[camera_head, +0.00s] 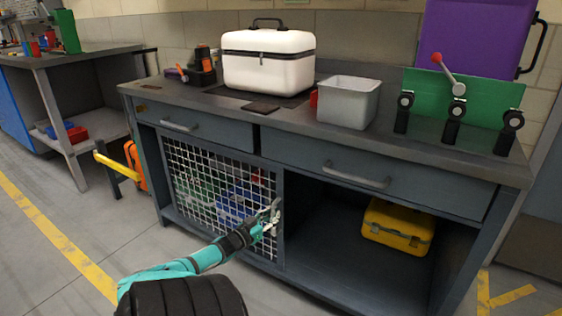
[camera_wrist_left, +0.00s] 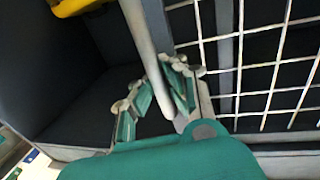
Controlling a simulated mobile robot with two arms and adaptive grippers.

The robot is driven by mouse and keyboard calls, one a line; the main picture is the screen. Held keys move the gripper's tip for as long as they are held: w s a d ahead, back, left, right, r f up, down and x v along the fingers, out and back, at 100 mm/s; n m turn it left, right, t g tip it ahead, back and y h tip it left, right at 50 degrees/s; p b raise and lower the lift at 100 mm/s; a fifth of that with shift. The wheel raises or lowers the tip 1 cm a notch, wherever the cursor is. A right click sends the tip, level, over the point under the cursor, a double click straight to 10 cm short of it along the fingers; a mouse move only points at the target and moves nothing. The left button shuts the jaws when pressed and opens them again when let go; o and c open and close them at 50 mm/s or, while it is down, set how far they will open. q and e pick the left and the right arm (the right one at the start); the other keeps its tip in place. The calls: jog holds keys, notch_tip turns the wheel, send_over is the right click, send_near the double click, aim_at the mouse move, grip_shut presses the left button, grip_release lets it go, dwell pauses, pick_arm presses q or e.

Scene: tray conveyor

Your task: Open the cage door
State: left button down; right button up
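The cage door (camera_head: 215,180) is a white wire mesh panel across the left bay of the grey-blue workbench. It looks closed, in line with the bench front. My left gripper (camera_head: 272,216) is at the door's right edge. In the left wrist view, a pale upright door handle (camera_wrist_left: 143,30) passes between the fingers of my left gripper (camera_wrist_left: 160,85). The fingers look closed around the handle, and the mesh (camera_wrist_left: 260,60) shows to the right. Part of the handle is hidden by the fingers. My right gripper is not in view.
The open right bay holds a yellow case (camera_head: 397,226). Two drawers (camera_head: 350,160) sit above the bays. A white cooler box (camera_head: 268,60) and grey bin (camera_head: 347,102) stand on the bench top. A yellow rail (camera_head: 117,166) and orange case (camera_head: 136,163) stand left of the bench.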

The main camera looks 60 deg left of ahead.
pick_arm(q)
jog(key=shift+s+f, duration=0.3)
jog(key=shift+f, duration=0.15)
jog(key=c, duration=1.6)
grip_release()
jog(key=shift+s+r, duration=0.2)
jog(key=shift+o, duration=1.2)
jog(key=shift+w+r, duration=0.15)
jog(key=shift+w, duration=0.05)
jog(key=v, duration=1.2)
